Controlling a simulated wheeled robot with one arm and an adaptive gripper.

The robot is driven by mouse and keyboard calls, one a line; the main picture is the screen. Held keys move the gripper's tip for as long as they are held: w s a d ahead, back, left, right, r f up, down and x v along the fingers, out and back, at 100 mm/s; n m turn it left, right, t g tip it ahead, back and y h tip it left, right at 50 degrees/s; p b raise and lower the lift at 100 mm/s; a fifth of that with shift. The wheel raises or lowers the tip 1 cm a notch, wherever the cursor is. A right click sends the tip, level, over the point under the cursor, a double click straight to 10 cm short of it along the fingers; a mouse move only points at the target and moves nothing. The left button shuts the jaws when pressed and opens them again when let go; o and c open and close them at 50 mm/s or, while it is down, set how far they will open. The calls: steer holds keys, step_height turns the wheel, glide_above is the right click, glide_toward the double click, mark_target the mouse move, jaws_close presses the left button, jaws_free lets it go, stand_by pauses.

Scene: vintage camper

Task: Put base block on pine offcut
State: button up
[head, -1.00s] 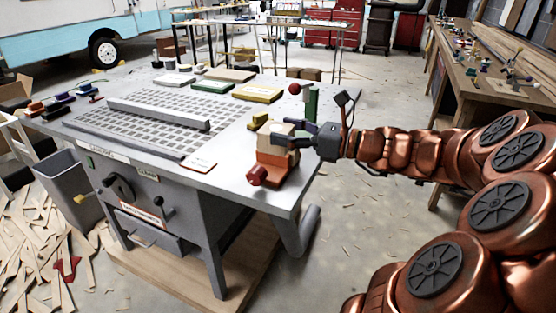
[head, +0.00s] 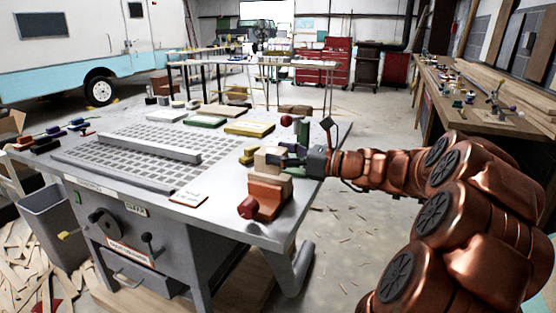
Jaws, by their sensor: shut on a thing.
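My gripper (head: 292,160) is at the right end of the grey machine table (head: 215,222), shut on a pale wooden block (head: 268,158). This may be the base block, but no label shows. The block is directly above an orange block-like piece (head: 268,190) with a red knob at its front. I cannot tell whether the two touch. A flat pale tan board (head: 222,109) lies at the back of the table and may be the pine offcut. The fingers partly hide the right side of the held block.
A green board (head: 204,122) and a yellow board (head: 250,128) lie near the tan board. A long grey bar (head: 150,146) lies across the slotted grid.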

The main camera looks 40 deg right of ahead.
mark_target(278, 147)
steer(key=shift+w+d+f, duration=0.1)
steer(key=shift+w+d, duration=0.3)
steer(key=shift+w, duration=0.35)
steer(key=shift+w+d+f, duration=0.1)
steer(key=shift+w+d, duration=0.3)
steer(key=shift+w, duration=0.35)
steer(key=shift+w+d+f, duration=0.1)
steer(key=shift+w+d, duration=0.3)
steer(key=shift+w, duration=0.35)
steer(key=shift+s+f, duration=0.1)
steer(key=shift+f, duration=1.55)
steer(key=shift+f, duration=0.15)
steer(key=o, duration=1.2)
steer(key=shift+s+d, duration=0.15)
steer(key=v, duration=1.1)
steer(key=shift+s+d, duration=0.15)
steer(key=shift+s, duration=0.15)
